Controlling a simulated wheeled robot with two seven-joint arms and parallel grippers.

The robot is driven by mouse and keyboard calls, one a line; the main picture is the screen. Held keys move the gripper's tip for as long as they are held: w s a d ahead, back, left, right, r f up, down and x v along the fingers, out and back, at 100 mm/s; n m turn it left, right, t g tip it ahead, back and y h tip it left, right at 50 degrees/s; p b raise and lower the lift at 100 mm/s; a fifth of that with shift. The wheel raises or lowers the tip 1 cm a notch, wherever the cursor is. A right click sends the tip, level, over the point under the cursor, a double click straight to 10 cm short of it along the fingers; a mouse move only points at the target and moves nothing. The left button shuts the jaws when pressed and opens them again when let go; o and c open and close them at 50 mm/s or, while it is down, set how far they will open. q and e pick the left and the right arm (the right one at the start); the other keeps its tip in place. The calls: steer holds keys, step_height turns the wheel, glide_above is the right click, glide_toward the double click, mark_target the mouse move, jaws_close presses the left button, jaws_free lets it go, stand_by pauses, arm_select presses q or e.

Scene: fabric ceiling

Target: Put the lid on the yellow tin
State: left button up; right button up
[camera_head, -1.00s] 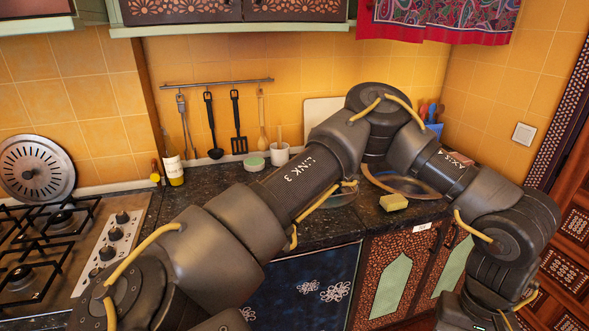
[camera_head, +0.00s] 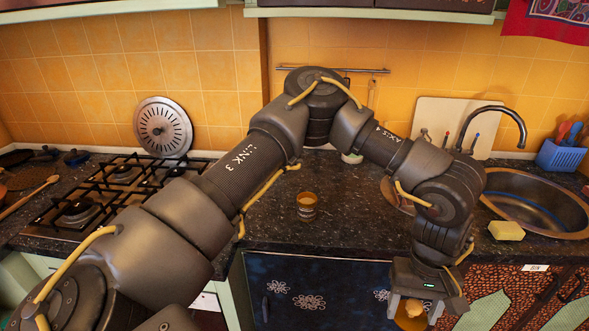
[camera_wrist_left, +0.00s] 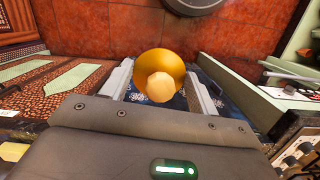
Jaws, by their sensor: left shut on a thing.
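The open yellow tin (camera_head: 307,212) stands upright on the dark counter, near its front edge, in the middle of the head view. The gold, round lid (camera_head: 409,311) with a pale knob is between the fingers of my left gripper (camera_head: 413,316). In the left wrist view the lid (camera_wrist_left: 158,65) shows with a finger on each side, so the gripper is shut on it. My left gripper hangs in front of the counter, to the right of the tin and apart from it. My right gripper is not in view.
The stove (camera_head: 120,190) lies on the left of the dark counter (camera_head: 275,230). The sink (camera_head: 540,205) and a yellow sponge (camera_head: 506,230) are on the right. A blue caddy (camera_head: 560,155) stands behind the sink. The counter around the tin is mostly clear.

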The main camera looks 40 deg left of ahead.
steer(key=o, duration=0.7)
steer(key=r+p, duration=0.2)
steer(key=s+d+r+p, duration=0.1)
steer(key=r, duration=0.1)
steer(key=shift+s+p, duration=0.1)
steer(key=shift+p, duration=0.3)
arm_select(q)
steer(key=w+a+r+n+t+p, duration=0.1)
steer(key=w+a+r+n+p, duration=0.15)
steer(key=w+a+n, duration=0.5)
steer(key=w+a+r+n+t+p, duration=0.1)
steer(key=w+a+r+n+p, duration=0.1)
steer(key=w+a+r+n, duration=0.4)
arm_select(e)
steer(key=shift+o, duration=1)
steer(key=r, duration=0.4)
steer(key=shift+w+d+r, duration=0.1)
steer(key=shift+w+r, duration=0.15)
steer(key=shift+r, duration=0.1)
arm_select(q)
steer(key=w+a+f+n+t+p, duration=0.1)
steer(key=a+n+p, duration=0.4)
steer(key=a+n, duration=0.9)
steer(key=a, duration=1.1)
steer(key=shift+y, duration=0.3)
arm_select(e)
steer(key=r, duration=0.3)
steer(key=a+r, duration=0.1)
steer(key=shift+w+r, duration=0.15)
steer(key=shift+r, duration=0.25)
